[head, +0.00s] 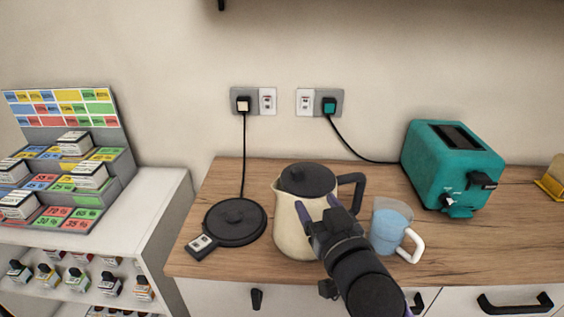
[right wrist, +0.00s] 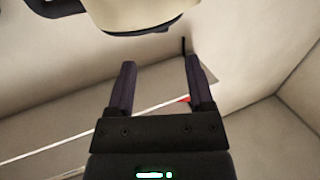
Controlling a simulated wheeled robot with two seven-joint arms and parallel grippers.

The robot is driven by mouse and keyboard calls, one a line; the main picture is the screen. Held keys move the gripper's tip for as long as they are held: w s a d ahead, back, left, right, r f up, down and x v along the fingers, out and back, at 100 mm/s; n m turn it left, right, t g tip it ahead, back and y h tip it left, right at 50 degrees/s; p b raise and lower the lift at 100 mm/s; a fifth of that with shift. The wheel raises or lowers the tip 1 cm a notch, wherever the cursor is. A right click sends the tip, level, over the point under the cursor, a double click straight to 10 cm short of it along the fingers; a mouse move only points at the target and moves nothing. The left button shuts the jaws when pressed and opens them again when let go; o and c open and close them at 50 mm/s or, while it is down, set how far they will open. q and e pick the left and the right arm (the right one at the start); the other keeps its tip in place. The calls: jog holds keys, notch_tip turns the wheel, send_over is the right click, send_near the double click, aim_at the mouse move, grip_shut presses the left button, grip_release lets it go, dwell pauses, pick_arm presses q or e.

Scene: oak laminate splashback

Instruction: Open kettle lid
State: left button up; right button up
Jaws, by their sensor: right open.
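A cream kettle (head: 290,232) with a black lid (head: 307,180) and a black handle on its right side stands upright on the wooden counter. The lid looks closed. My right gripper (head: 318,207) is open and empty, in front of the kettle's upper body and below the lid in the head view. It hides part of the kettle's front. In the right wrist view the open fingers (right wrist: 157,80) have nothing between them, and the kettle (right wrist: 135,12) shows at the top edge. My left gripper is not in view.
A black kettle base (head: 235,222) lies left of the kettle. A glass mug (head: 388,228) of blue liquid stands close on the right. A teal toaster (head: 447,165) is farther right. A shelf display (head: 150,205) stands left of the counter.

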aim_at(300, 175)
jog(key=b+x, duration=0.1)
jog(key=x, duration=0.3)
jog(key=shift+r+b, duration=0.15)
jog(key=shift+b, duration=0.15)
jog(key=b+x, duration=0.1)
jog(key=x, duration=0.3)
jog(key=shift+w, duration=0.1)
jog(key=shift+w+a, duration=0.25)
jog(key=shift+w, duration=0.2)
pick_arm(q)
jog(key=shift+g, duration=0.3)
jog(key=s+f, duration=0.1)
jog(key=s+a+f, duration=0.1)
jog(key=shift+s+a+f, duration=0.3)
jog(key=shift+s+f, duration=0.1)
pick_arm(e)
jog(key=shift+r, duration=0.1)
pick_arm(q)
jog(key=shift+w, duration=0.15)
pick_arm(e)
jog(key=shift+c, duration=0.3)
grip_shut()
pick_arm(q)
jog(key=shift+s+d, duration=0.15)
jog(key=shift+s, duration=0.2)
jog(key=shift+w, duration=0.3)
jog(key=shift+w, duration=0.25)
